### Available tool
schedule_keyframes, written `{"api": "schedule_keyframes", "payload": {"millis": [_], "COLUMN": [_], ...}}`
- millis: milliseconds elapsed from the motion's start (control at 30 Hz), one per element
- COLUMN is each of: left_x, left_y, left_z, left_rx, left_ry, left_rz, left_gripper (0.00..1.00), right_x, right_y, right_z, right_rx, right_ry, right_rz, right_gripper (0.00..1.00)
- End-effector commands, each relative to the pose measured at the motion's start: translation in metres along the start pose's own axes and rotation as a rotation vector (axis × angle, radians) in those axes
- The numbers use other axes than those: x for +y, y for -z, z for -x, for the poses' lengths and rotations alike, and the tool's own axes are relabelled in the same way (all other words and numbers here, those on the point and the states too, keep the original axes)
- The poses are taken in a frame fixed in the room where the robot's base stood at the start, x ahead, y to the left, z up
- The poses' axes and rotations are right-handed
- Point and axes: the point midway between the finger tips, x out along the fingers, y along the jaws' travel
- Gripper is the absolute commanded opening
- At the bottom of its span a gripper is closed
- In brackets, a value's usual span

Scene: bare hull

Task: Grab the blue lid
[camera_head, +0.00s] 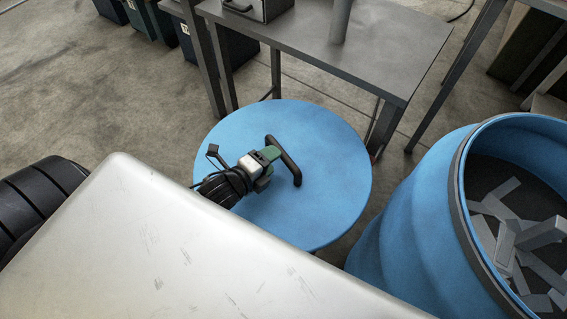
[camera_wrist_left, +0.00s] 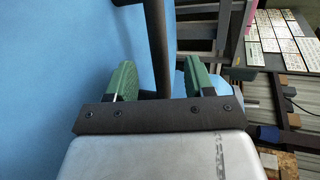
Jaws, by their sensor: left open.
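The blue lid (camera_head: 325,180) is a large round disc with a dark bar handle (camera_head: 289,165) across its middle. In the left wrist view the lid (camera_wrist_left: 60,60) fills the left side. My left gripper (camera_head: 272,154), with green fingers, is over the lid at the handle. In the left wrist view the handle (camera_wrist_left: 157,45) runs between the fingers of the left gripper (camera_wrist_left: 160,80), with gaps at both sides. The left gripper is open. What the lid rests on is hidden. My right gripper is not in view.
An open blue barrel (camera_head: 400,235) holding grey scraps (camera_head: 510,225) stands to the right of the lid. A grey metal table (camera_head: 385,45) stands behind it, with a metal case (camera_head: 258,8) on top. Concrete floor (camera_head: 110,110) is bare at the left.

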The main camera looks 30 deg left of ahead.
Motion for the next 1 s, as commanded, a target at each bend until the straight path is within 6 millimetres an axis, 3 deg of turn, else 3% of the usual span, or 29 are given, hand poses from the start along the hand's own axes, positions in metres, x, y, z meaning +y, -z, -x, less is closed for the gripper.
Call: {"api": "schedule_keyframes", "payload": {"millis": [333,667,1000], "left_x": [0.002,0.002,0.002], "left_y": [0.006,0.006,0.006], "left_z": [-0.046,-0.052,-0.052], "left_rx": [0.0,0.001,0.001], "left_ry": [0.001,-0.001,-0.001], "left_rz": [0.003,0.002,0.002], "left_gripper": [0.53,0.53,0.01], "right_x": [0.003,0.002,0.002], "right_y": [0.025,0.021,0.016], "right_z": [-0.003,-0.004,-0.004], "right_rx": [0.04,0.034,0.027], "right_ry": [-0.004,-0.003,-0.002], "right_rz": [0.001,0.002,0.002], "right_gripper": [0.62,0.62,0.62]}}
